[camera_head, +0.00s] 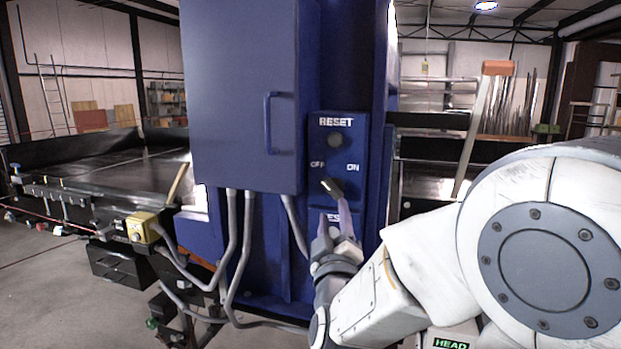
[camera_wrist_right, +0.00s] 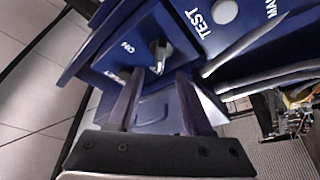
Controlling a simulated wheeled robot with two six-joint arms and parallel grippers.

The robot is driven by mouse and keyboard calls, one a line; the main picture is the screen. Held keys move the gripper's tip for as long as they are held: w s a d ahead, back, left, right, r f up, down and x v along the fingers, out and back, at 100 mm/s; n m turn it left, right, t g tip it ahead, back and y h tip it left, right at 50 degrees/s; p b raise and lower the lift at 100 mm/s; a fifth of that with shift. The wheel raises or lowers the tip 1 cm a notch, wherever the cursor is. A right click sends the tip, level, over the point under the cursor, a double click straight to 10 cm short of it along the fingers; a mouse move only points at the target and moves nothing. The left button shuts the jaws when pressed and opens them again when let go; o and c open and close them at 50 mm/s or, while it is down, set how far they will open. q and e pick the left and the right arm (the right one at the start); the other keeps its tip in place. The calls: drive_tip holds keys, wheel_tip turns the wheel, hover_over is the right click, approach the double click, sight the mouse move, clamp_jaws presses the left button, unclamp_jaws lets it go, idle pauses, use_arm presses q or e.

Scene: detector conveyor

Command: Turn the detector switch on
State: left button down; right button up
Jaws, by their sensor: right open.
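The detector switch (camera_head: 332,188) is a small dark and metallic knob on the blue control panel (camera_head: 360,192), below the OFF and ON labels. It also shows in the right wrist view (camera_wrist_right: 159,56), just beyond my fingertips and roughly in line with the gap between them. My right gripper (camera_head: 335,220) is just below the switch in the head view, its fingers pointing up toward it. In the wrist view the gripper (camera_wrist_right: 159,80) is open, with nothing between its fingers. Whether a fingertip touches the knob I cannot tell. My left gripper is out of view.
A round dark button (camera_head: 335,140) sits under the RESET label above the switch. The blue cabinet door (camera_head: 240,95) with its handle (camera_head: 269,122) is to the left. Grey cables (camera_head: 248,235) hang below it. A conveyor (camera_head: 110,175) stands at the left.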

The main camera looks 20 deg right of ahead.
sight(332, 193)
drive_tip(key=p+x, duration=0.4)
drive_tip(key=x, duration=0.3)
drive_tip(key=shift+w+d+r+p, duration=0.1)
drive_tip(key=shift+w+p, duration=0.2)
drive_tip(key=shift+w+d, duration=0.1)
drive_tip(key=shift+w, duration=0.25)
clamp_jaws()
